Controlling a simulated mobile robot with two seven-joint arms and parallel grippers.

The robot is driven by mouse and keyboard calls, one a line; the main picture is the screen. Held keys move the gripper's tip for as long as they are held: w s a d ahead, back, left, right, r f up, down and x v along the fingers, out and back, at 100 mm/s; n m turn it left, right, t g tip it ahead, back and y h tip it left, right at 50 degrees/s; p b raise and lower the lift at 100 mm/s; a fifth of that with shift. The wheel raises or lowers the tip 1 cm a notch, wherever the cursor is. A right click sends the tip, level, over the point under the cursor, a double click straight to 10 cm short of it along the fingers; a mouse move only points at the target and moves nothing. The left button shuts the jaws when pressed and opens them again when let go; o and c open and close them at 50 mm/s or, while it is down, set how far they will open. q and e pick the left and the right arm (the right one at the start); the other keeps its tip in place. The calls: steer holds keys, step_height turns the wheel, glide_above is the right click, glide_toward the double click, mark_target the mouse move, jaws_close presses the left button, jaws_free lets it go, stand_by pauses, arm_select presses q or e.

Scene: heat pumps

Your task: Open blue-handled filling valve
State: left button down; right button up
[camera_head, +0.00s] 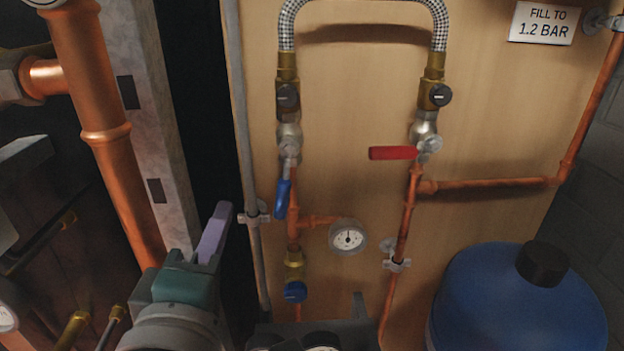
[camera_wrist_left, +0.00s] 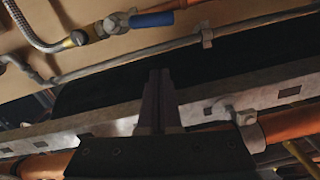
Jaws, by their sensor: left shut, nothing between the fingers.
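The blue-handled valve (camera_head: 289,150) sits on the left leg of the filling loop, below the braided hose. Its blue lever (camera_head: 284,198) points down and slightly left, roughly along the copper pipe. A blue lever (camera_wrist_left: 152,19) also shows at the top of the left wrist view. My left gripper (camera_head: 222,208) is left of and a little below the lever, clear of it. Its fingers (camera_wrist_left: 159,75) are shut and empty, with dark space beyond them in the left wrist view.
A grey vertical pipe (camera_head: 241,110) runs between my left gripper and the valve. A red lever (camera_head: 394,153) sits crosswise on the right leg. A gauge (camera_head: 348,236) and round blue knob (camera_head: 295,291) are below. A thick copper pipe (camera_head: 105,130) stands left, a blue vessel (camera_head: 515,305) right.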

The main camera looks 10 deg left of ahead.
mark_target(275, 207)
arm_select(q)
steer(key=shift+w+d+f+b, duration=0.2)
steer(key=shift+w+d+b, duration=0.05)
steer(key=shift+w+d, duration=0.65)
steer(key=shift+w+d+f+b, duration=0.2)
steer(key=shift+w+d, duration=0.45)
steer(key=shift+w, duration=0.3)
steer(key=shift+w+d+f+n+b, duration=0.1)
steer(key=shift+d+f+n+b, duration=0.2)
steer(key=shift+n+b, duration=0.3)
steer(key=shift+w+d+f+n+b, duration=0.15)
steer(key=shift+d+n+b, duration=0.2)
steer(key=shift+n+b, duration=0.25)
steer(key=shift+s+r, duration=0.1)
